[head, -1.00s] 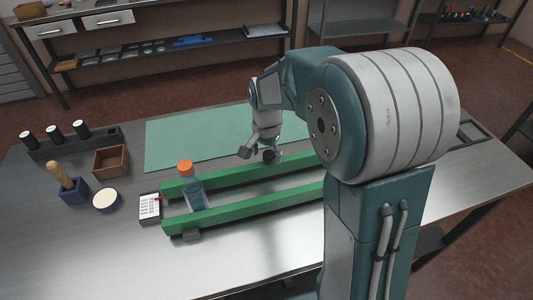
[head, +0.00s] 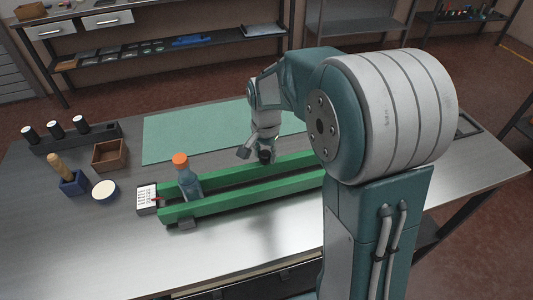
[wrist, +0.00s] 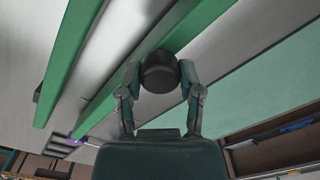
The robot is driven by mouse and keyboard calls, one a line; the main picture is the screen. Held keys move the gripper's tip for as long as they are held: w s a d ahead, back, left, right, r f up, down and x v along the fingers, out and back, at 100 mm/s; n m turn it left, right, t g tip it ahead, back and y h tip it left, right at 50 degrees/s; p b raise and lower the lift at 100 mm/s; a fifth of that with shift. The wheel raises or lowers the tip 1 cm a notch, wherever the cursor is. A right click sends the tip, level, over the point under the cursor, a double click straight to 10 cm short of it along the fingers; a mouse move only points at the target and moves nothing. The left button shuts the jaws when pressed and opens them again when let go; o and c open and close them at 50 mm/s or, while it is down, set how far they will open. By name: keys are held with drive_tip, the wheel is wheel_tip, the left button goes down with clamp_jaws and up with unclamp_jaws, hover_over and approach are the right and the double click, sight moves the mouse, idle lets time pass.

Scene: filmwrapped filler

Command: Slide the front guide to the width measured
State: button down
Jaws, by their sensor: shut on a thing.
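Two long green guide rails lie side by side on the metal table: a far rail (head: 230,174) and a near rail (head: 230,198). They also show in the wrist view, one with the knob beside it (wrist: 117,85) and one farther left (wrist: 66,62). A clear blue bottle with an orange cap (head: 181,160) stands upright between them at their left end. My gripper (wrist: 158,82) is shut on a round black knob (wrist: 158,70) beside the far rail. A white scale card (head: 146,199) with a red mark lies at the rails' left end; its reading is too small to tell.
A green mat (head: 195,135) lies behind the rails. A wooden box (head: 109,155), a blue holder with a wooden-handled tool (head: 74,183), a round white-topped dish (head: 105,190) and a rack of black spools (head: 72,139) stand at left. The table front is clear.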

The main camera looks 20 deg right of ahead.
drive_tip(key=shift+s+a+f, duration=0.1)
drive_tip(key=shift+s+f, duration=0.05)
drive_tip(key=shift+s, duration=0.2)
drive_tip(key=shift+c, duration=1.3)
unclamp_jaws()
drive_tip(key=shift+w, duration=0.15)
drive_tip(key=shift+r, duration=0.5)
wheel_tip(320, 180, up, 11)
drive_tip(key=shift+a, duration=0.1)
